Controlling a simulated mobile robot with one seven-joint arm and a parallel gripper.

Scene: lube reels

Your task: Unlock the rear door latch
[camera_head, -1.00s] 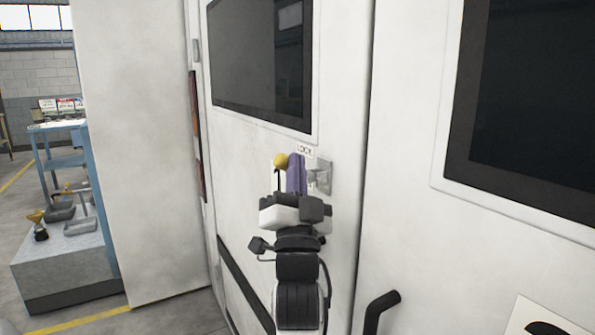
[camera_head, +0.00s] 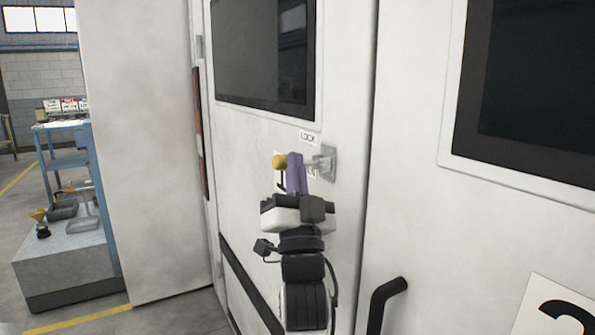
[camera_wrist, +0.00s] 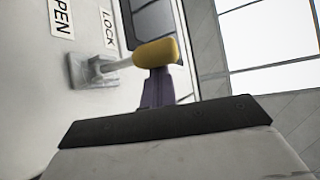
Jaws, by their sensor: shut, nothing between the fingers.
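The latch has a metal base plate (camera_head: 329,160) on the white door, with a short bar ending in a yellow knob (camera_head: 279,161). The bar sticks out roughly level between the LOCK label (camera_head: 309,138) above and the partly hidden OPEN label (camera_head: 311,174) below. My gripper (camera_head: 295,160) is shut and empty, its purple fingers upright at the bar beside the knob. In the wrist view, the knob (camera_wrist: 157,51) overlaps the purple fingers (camera_wrist: 155,90); I cannot tell whether they touch. The base plate also shows there (camera_wrist: 85,70).
A dark window (camera_head: 262,60) is above the latch. A black door handle (camera_head: 385,298) is on the neighbouring panel at right. A blue workbench (camera_head: 68,160) and a grey platform (camera_head: 65,255) with tools stand at left. Open floor shows between them and the wall.

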